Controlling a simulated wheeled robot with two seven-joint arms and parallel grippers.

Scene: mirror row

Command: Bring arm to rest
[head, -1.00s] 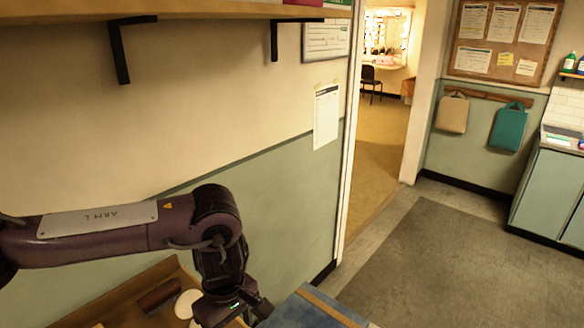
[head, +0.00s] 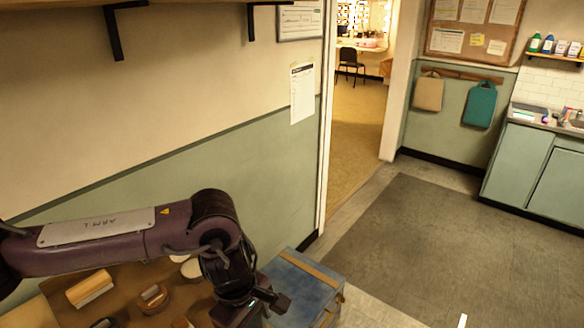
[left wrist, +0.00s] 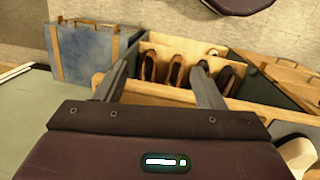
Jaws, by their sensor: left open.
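My left arm reaches in from the left in the head view, bent at the elbow, with its forearm hanging down. Its gripper (head: 268,302) is low in the picture, in front of the wooden table and beside a blue case (head: 300,284). In the left wrist view the two fingers of the left gripper (left wrist: 160,82) stand wide apart with nothing between them. Beyond them is a wooden divided box (left wrist: 168,92) with several brown shoe-like things in its slots. The blue case (left wrist: 88,48) stands left of it. My right gripper is not in view.
A wooden brush (head: 90,288) and a brown oval brush (head: 152,298) lie on the brown surface below my arm. A wall with shelf brackets (head: 115,32) runs along the left. Cabinets (head: 520,165) stand at right.

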